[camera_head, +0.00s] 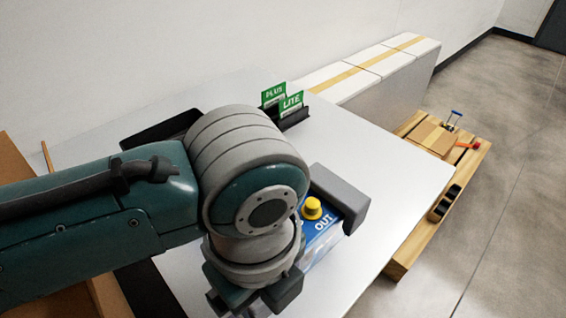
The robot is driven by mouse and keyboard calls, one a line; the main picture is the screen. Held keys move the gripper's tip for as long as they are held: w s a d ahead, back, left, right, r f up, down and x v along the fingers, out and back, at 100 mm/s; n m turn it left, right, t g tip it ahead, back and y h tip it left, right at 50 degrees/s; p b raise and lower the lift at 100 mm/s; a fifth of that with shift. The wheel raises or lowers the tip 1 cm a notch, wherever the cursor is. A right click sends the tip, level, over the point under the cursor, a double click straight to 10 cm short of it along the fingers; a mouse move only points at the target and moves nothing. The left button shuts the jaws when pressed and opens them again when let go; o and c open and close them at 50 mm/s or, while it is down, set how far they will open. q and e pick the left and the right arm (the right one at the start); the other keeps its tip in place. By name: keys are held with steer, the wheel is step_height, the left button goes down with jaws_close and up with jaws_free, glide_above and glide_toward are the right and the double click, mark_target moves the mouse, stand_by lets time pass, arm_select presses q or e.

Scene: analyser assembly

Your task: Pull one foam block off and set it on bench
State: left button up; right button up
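A grey foam block (341,196) sits at the far right end of a blue and white device (322,240) marked "OUT" with a yellow knob (312,208). The device stands on the white bench (400,180). My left arm comes in from the left and covers much of the device, so any foam at its near end is hidden. My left gripper (238,303) is at the bottom of the picture, left of the device. Its fingertips are cut off or hidden, so I cannot tell its opening or whether it touches anything. My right gripper is not in view.
Green cards (283,100) stand in a black holder at the bench's back. A black tray (160,130) lies left of them, partly behind my arm. White boxes (385,65) line the wall. A wooden pallet (468,165) is on the floor at right. The bench's right side is clear.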

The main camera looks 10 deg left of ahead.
arm_select(q)
steer(key=shift+f, duration=0.15)
steer(key=shift+c, duration=0.3)
jaws_close()
steer(key=c, duration=0.7)
jaws_free()
jaws_close()
steer(key=shift+r+p, duration=0.5)
steer(key=shift+p, duration=0.1)
step_height(320, 180, up, 7)
steer(key=p, duration=0.7)
steer(key=shift+p, duration=0.35)
steer(key=shift+f, duration=0.1)
